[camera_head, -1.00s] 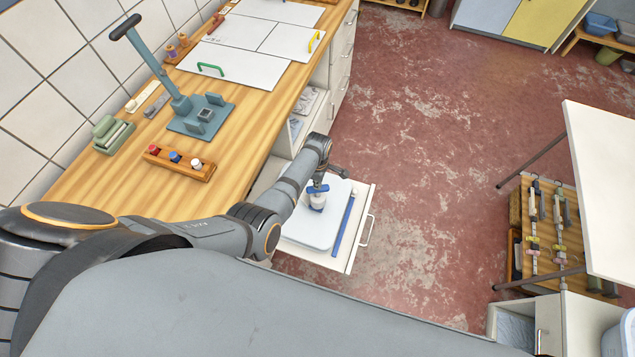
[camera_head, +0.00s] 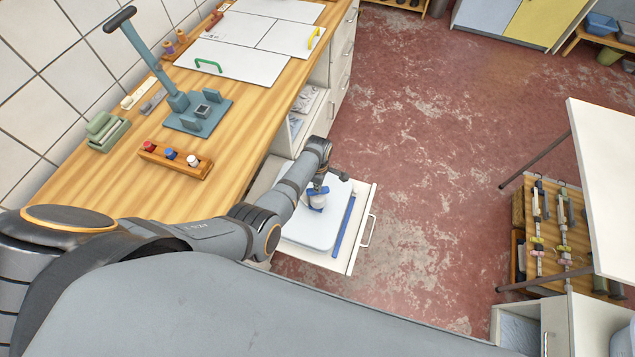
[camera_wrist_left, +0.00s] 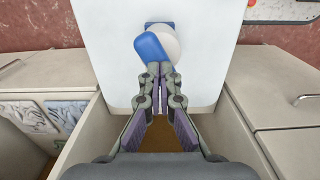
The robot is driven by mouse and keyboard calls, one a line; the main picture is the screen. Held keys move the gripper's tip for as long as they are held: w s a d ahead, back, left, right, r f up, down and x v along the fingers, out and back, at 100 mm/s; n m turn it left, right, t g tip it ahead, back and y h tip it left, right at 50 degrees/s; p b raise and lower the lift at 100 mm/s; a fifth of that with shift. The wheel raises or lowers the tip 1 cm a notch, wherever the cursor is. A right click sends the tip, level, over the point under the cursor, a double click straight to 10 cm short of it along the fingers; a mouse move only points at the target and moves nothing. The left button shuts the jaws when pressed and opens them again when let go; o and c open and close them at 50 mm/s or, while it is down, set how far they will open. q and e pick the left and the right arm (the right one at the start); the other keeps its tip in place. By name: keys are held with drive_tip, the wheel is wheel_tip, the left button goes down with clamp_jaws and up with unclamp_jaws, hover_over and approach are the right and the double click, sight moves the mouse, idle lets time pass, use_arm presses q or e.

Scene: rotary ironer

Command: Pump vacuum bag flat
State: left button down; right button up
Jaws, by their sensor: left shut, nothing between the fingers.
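The vacuum bag (camera_head: 311,232) is a pale, smooth, rounded slab lying in an open white drawer; it fills the middle of the left wrist view (camera_wrist_left: 105,40). A small pump with a white round body (camera_wrist_left: 172,42) and a blue handle (camera_wrist_left: 150,47) stands on the bag; the pump also shows in the head view (camera_head: 316,201). My left gripper (camera_wrist_left: 158,72) is shut and empty. Its fingertips are at the near end of the blue handle; whether they touch it I cannot tell. In the head view the left gripper (camera_head: 322,182) is over the pump. My right gripper is not in view.
A blue strip (camera_head: 343,226) lies beside the bag in the drawer (camera_head: 361,225). Red floor to the right is clear up to a white board (camera_head: 605,180).

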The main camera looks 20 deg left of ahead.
use_arm(q)
drive_tip(key=shift+f+b, duration=1.1)
drive_tip(key=shift+f, duration=0.3)
drive_tip(key=shift+r, duration=0.1)
drive_tip(key=shift+r+p, duration=2.25)
drive_tip(key=shift+p, duration=0.2)
drive_tip(key=shift+f, duration=0.1)
